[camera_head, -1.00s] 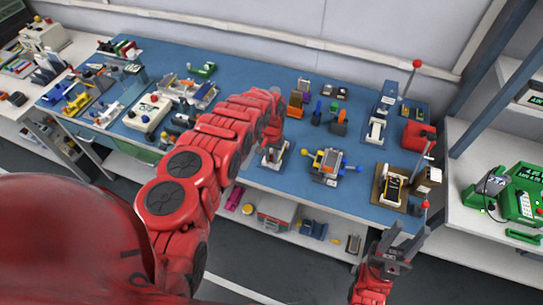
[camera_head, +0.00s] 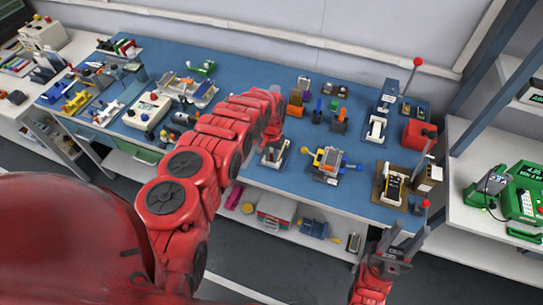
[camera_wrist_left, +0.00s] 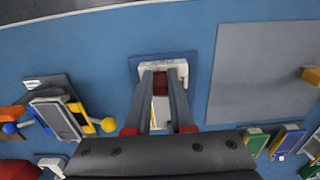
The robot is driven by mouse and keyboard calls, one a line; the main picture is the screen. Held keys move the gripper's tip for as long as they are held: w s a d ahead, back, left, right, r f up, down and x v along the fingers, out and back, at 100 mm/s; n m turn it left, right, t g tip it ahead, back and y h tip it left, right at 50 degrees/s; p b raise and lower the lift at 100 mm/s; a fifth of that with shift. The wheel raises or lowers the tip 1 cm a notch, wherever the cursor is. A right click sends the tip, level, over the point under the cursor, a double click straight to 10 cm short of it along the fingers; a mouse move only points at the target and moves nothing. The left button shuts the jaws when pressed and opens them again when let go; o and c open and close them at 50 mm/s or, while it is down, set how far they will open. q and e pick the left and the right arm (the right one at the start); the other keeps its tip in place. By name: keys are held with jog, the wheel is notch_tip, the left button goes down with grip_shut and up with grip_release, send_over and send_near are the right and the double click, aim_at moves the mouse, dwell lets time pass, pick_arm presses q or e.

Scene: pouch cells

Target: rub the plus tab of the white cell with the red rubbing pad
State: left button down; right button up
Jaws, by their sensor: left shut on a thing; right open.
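My left arm reaches over the blue bench in the head view. Its gripper shows in the left wrist view (camera_wrist_left: 160,78), shut on the dark red rubbing pad (camera_wrist_left: 160,86), which sits between the fingertips. The tips are at a pale bracket-shaped holder (camera_wrist_left: 148,67) on a dark blue base. A narrow pale and yellowish strip (camera_wrist_left: 160,112) shows between the fingers; I cannot tell whether it is the white cell. The plus tab cannot be made out, nor whether the pad touches it. In the head view a small holder (camera_head: 273,153) stands below the left hand. My right gripper (camera_head: 405,240) is open and empty, in front of the bench.
A fixture with yellow and blue knobs (camera_head: 327,162) stands right of the small holder. A brown board with a dark device (camera_head: 393,187) and a lever press (camera_head: 377,128) are further right. A grey flat panel (camera_wrist_left: 262,70) lies beside the left gripper.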

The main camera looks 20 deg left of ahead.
pick_arm(q)
jog(key=shift+d, duration=0.1)
jog(key=shift+d, duration=0.75)
jog(key=shift+a, duration=0.85)
jog(key=shift+d+f, duration=0.1)
jog(key=shift+d, duration=0.75)
jog(key=shift+a, duration=0.85)
jog(key=shift+d+f+b, duration=0.15)
jog(key=shift+d+b, duration=0.15)
jog(key=shift+d, duration=0.5)
jog(key=shift+a, duration=0.75)
